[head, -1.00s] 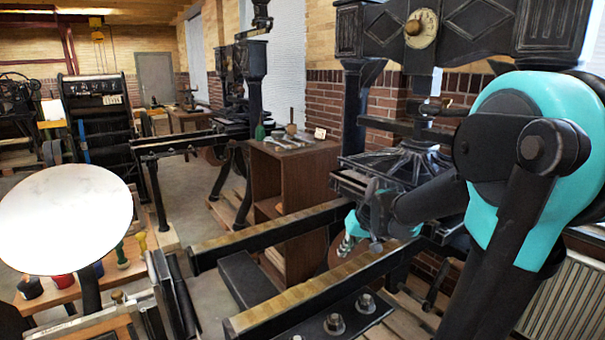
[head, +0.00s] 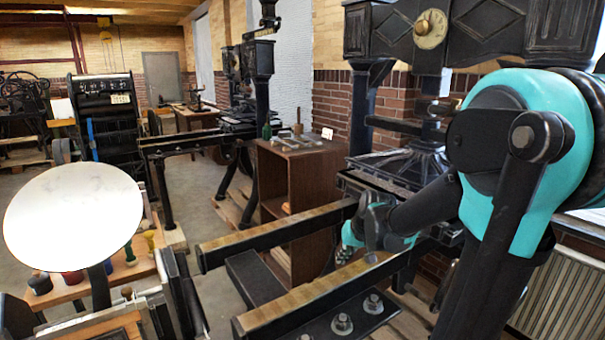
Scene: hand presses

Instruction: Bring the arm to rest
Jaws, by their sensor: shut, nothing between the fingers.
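My arm reaches in from the right edge, a black and teal arm bent at a large joint. Its forearm slopes down to the left over the rails of the nearest hand press (head: 385,180). My gripper (head: 345,254) is at the end, small and partly hidden by the wrist. It is shut, with nothing seen in it, and sits just above and between the two long rails. I cannot tell whether it touches the press.
The near rail (head: 300,297) and far rail (head: 275,234) run beneath the gripper. A brown wooden cabinet (head: 292,180) with small items on top stands behind. A white round disc (head: 73,218) is at the left, above a bench with coloured-handled tools. Open floor shows at centre left.

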